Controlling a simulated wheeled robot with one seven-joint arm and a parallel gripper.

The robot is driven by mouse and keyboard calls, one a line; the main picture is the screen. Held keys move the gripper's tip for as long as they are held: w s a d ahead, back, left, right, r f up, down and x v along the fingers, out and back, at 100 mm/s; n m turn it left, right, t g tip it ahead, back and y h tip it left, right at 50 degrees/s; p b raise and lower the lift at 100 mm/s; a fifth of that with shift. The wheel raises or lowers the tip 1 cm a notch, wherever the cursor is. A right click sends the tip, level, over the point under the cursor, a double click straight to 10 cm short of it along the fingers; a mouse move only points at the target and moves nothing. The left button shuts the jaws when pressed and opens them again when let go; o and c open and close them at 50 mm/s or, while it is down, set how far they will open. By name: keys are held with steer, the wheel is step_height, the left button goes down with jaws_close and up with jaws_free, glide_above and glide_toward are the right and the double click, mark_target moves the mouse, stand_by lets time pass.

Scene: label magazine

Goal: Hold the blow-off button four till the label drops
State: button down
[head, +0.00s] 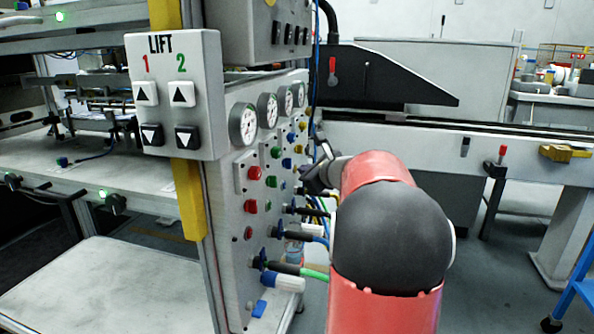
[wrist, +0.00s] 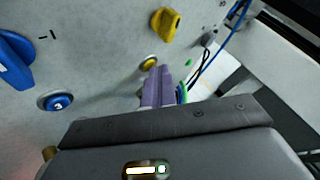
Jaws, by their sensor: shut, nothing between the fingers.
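My gripper (wrist: 160,72) is shut and empty, its two purple fingers together in the wrist view. Their tips are just below a round yellow button (wrist: 149,63), the likely button four, whose number I cannot read. Whether they touch is unclear. A yellow knob (wrist: 165,25) sits above the yellow button. In the head view my gripper (head: 317,178) is beside the far edge of the grey panel (head: 232,190), partly hidden by my arm. No label can be made out.
The panel carries red, green, blue and yellow controls, with gauges (head: 243,124) above. Hoses and connectors (head: 290,268) stick out low on it. A LIFT box (head: 176,92) hangs in front at left. A blue cable (wrist: 237,17) runs near the panel edge.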

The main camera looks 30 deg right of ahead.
steer(key=shift+s+d, duration=0.4)
steer(key=shift+s, duration=0.1)
steer(key=shift+s+d, duration=1.65)
steer(key=shift+s, duration=0.3)
